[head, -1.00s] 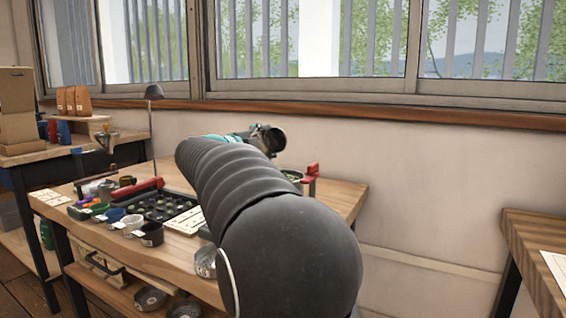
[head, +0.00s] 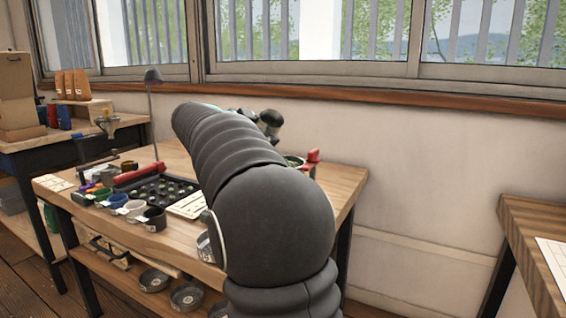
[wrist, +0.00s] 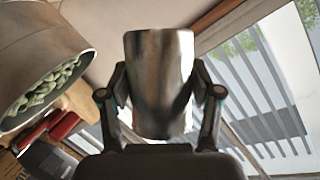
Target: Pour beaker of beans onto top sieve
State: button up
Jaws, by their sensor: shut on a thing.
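My gripper (wrist: 160,92) is shut on a shiny metal beaker (wrist: 158,62), one finger on each side of it. The beaker's inside is not visible in the wrist view. A round metal sieve (wrist: 45,28) with pale green beans (wrist: 42,88) in it is at the left of the wrist view, apart from the beaker.
A red clamp-like part (head: 313,158) stands beside the sieve. Another table (head: 525,225) stands at the right.

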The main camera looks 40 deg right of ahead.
jog(key=shift+w+d+f+n+g+y, duration=0.1)
jog(key=shift+w+f+n+g+y, duration=0.3)
jog(key=shift+w+n, duration=0.4)
notch_tip(320, 180, down, 8)
jog(key=w+n+g, duration=0.2)
jog(key=n, duration=0.1)
jog(key=shift+w+d+n+g, duration=0.25)
jog(key=shift+w+n+g, duration=0.05)
jog(key=shift+w+g, duration=0.1)
